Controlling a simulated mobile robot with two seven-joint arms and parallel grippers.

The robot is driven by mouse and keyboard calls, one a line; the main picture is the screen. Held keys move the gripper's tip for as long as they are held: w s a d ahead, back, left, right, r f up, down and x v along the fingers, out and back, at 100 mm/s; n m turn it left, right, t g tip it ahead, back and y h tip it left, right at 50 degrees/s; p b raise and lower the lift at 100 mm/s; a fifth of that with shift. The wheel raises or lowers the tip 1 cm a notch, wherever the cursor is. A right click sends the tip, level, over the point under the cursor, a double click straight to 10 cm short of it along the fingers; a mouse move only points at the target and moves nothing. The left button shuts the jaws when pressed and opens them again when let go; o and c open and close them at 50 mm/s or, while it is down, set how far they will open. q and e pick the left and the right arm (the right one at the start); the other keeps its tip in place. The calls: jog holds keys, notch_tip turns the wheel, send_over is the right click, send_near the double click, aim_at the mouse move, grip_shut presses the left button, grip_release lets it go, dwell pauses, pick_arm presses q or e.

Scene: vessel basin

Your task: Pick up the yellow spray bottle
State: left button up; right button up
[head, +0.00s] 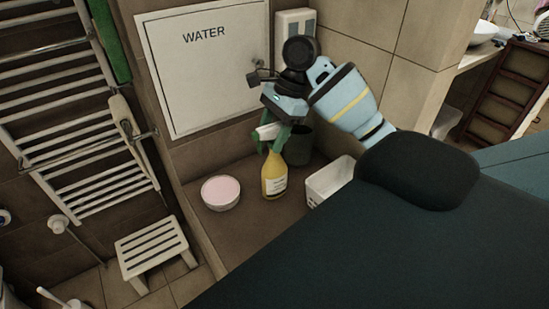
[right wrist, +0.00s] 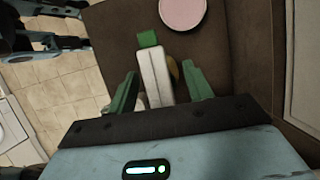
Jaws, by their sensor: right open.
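The yellow spray bottle (head: 275,178) stands upright on the brown ledge in the head view, with a white label and a white and green spray head. My right gripper (head: 273,143) is above it, with its green fingers at the spray head. In the right wrist view the spray head (right wrist: 154,72) lies between the two open fingers (right wrist: 160,92), with a gap visible beside it. A little of the yellow body shows beside the head; the rest is hidden below it. My left gripper is not seen in the head view.
A round pink-topped bowl (head: 221,193) stands left of the bottle on the ledge (head: 245,228). A dark cup (head: 300,147) is behind the bottle, and a white bin (head: 328,181) is to its right. The WATER panel (head: 203,62) is on the wall behind. A white stool (head: 153,252) stands lower left.

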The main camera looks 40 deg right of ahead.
grip_shut()
dwell(0.6)
